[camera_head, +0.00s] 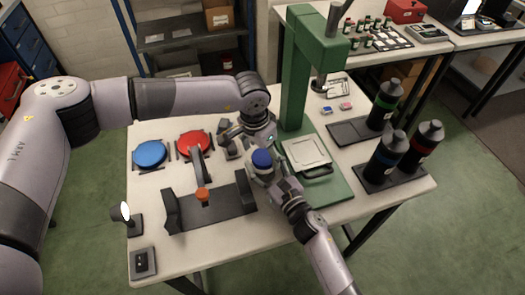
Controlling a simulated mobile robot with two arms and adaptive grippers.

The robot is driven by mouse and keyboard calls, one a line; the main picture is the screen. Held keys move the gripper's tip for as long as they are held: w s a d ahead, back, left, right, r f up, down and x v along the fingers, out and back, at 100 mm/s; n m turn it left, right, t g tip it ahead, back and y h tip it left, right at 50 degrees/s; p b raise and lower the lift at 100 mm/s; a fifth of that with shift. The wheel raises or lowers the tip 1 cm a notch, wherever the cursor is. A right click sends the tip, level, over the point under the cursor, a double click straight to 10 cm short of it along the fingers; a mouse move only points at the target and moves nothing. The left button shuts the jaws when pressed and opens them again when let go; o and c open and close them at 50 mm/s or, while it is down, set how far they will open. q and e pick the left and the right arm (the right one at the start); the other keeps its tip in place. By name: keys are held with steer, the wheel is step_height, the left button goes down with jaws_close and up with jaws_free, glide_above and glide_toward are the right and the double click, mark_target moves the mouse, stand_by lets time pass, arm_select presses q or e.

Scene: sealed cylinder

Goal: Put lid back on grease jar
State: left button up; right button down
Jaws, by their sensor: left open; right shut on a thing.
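A small jar-like thing with a blue top (262,159) is in the middle of the table, at the tip of my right arm. My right gripper (262,170) is shut on it; its fingers and the jar's lower part are hard to make out. I cannot tell whether the blue top is a lid or the jar's contents. My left gripper (228,141) is open, just left of the jar and apart from it, with its fingers partly hidden by the wrist. No separate lid can be made out with certainty.
A blue disc (150,154) and a red disc (194,145) lie at the left. A dark cradle (222,211) with an orange-tipped tool stands in front. A green press (298,75) rises behind the jar. Dark bottles (386,152) stand at the right. The table's front right is clear.

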arm_select(q)
step_height(320, 180, up, 12)
steer(key=s+a, duration=0.1)
steer(key=shift+a, duration=0.15)
stand_by(0.4)
steer(key=shift+f, duration=0.1)
arm_select(e)
steer(key=shift+c, duration=2.4)
jaws_free()
steer(key=shift+s, duration=0.1)
arm_select(q)
steer(key=shift+s, duration=0.1)
arm_select(e)
steer(key=v, duration=1.1)
steer(key=shift+s+d, duration=0.3)
steer(key=shift+d, duration=0.05)
